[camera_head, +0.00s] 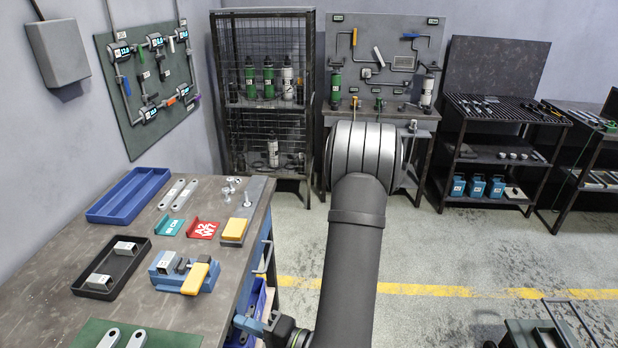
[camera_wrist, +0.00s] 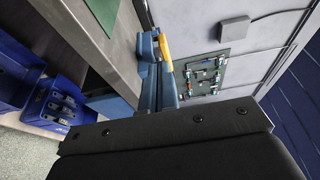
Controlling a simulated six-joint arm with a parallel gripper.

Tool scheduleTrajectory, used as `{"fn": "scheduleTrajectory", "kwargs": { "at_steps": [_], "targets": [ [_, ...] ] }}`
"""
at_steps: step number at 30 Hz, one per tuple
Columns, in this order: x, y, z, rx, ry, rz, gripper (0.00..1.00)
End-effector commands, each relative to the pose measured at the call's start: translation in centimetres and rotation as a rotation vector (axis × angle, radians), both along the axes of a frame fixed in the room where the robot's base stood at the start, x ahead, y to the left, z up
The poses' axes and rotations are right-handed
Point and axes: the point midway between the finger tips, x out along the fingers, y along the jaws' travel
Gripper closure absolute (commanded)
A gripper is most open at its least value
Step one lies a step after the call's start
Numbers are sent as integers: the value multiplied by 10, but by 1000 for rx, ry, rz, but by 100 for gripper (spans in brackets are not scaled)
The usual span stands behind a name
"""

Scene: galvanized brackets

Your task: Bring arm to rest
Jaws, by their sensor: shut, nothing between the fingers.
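My gripper (camera_head: 249,325) shows at the bottom of the head view, beside the bench's right side and partly cut off by my arm. In the wrist view its dark body fills the bottom, and its narrow blue fingers (camera_wrist: 167,90) point up the picture, shut with nothing seen between them. My large grey arm runs up the middle of the head view. The workbench (camera_head: 55,245) stands to the left of my gripper, apart from it as far as I can tell.
On the bench are a blue vise (camera_head: 170,281) with a yellow block, a black tray (camera_head: 79,287) holding brackets, an empty blue tray (camera_head: 128,195), a red bracket (camera_head: 202,228) and a green mat (camera_head: 170,339). Shelving (camera_head: 262,110) stands behind.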

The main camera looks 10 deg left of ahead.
Motion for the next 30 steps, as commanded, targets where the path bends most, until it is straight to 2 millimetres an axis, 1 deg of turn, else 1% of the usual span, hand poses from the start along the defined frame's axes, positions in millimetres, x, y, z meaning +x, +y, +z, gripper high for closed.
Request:
{"fn": "scheduleTrajectory", "kwargs": {
  "at_steps": [5,11,20,27,30],
  "targets": [
    [2,2,0,0,-1,1,100],
    [12,12,0,-2,-3,4,100],
    [41,40,0,0,-2,5,100],
    [71,69,0,1,-4,5,100],
    [72,81,0,0,-1,6,100]
  ]
}}
